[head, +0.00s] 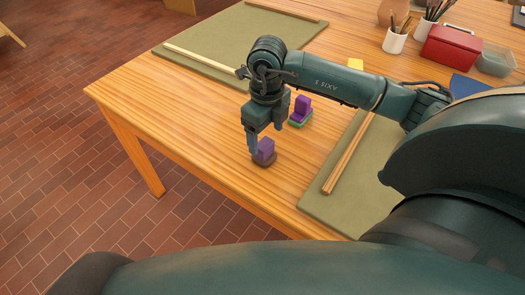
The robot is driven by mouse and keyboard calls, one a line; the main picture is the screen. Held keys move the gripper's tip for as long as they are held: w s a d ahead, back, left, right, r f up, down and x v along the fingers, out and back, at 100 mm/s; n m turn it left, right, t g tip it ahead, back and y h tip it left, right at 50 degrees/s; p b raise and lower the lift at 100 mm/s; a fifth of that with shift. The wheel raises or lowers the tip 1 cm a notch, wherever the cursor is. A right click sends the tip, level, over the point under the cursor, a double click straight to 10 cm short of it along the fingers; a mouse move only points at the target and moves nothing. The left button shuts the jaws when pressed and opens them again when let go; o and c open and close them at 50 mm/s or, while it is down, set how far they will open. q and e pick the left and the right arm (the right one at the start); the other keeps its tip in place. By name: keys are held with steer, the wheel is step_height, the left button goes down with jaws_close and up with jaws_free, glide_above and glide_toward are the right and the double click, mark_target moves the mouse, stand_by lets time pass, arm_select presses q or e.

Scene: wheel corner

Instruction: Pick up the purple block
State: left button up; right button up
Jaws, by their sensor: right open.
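A purple block (265,146) stands on a dark brown round base on the wooden table, near its front edge. A second purple block (301,106), stepped in shape, sits on a green base farther back. My right gripper (256,147) points down at the nearer purple block, with a finger overlapping its left side in the picture. It is open, and I cannot tell whether the block is between the fingers or whether they touch it. My left gripper is not in view.
A green mat (375,192) with a wooden strip (348,153) lies to the right. Another green mat (235,38) lies at the back left. A red box (450,47), a brush cup (395,42) and a yellow block (355,64) stand farther back. Bare table lies left of the gripper.

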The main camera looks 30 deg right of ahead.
mark_target(264, 143)
steer(key=shift+w+a+f, duration=0.1)
steer(key=shift+w+f, duration=0.05)
steer(key=shift+f, duration=1.55)
steer(key=shift+w+f, duration=0.1)
steer(key=shift+f, duration=1.6)
steer(key=c, duration=1.1)
step_height(264, 143, up, 10)
steer(key=shift+r, duration=0.1)
steer(key=o, duration=0.5)
steer(key=c, duration=0.4)
